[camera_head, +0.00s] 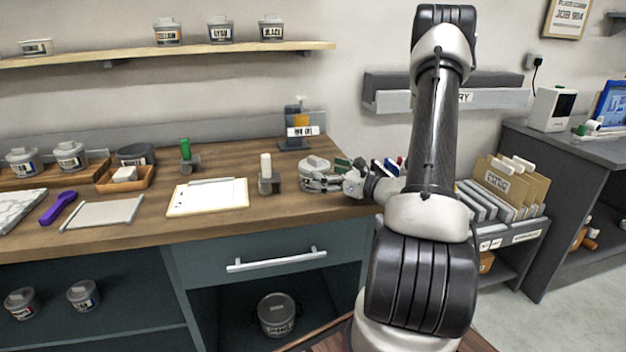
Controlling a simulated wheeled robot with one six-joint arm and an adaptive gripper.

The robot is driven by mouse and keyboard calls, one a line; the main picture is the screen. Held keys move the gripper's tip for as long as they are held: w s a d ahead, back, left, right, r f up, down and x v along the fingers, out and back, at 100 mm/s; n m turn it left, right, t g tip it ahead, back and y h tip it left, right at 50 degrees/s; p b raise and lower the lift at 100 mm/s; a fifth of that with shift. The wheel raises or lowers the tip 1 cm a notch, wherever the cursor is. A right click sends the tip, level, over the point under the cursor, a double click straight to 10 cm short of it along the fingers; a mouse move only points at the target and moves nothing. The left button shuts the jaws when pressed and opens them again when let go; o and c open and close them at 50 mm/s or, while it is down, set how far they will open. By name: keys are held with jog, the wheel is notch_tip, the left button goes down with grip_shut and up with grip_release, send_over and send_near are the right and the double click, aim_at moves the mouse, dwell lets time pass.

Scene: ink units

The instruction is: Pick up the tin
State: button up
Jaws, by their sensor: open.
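A light grey lidded tin (313,172) stands upright on the wooden worktop near its right end. My gripper (326,182) is open and low over the worktop, reaching in from the right at the tin's front right side. The fingertips overlap the tin in the picture; I cannot tell whether they touch it or lie around it. The gripper hides part of the tin's lower right side. Other tins stand on the wall shelf, among them a black-labelled tin (271,28), and a grey tin (70,156) stands at the worktop's left.
A white-topped stamp (267,176) stands just left of the tin, with a clipboard (207,197) beyond it. Card folders and a small rack crowd the right side. A drawer handle (276,259) juts out below the worktop (160,228).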

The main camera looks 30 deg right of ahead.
aim_at(314, 167)
jog(key=x, duration=0.4)
jog(key=shift+w+a+r, duration=0.1)
jog(key=shift+w, duration=0.15)
jog(key=c, duration=1.5)
jog(key=shift+r, duration=0.1)
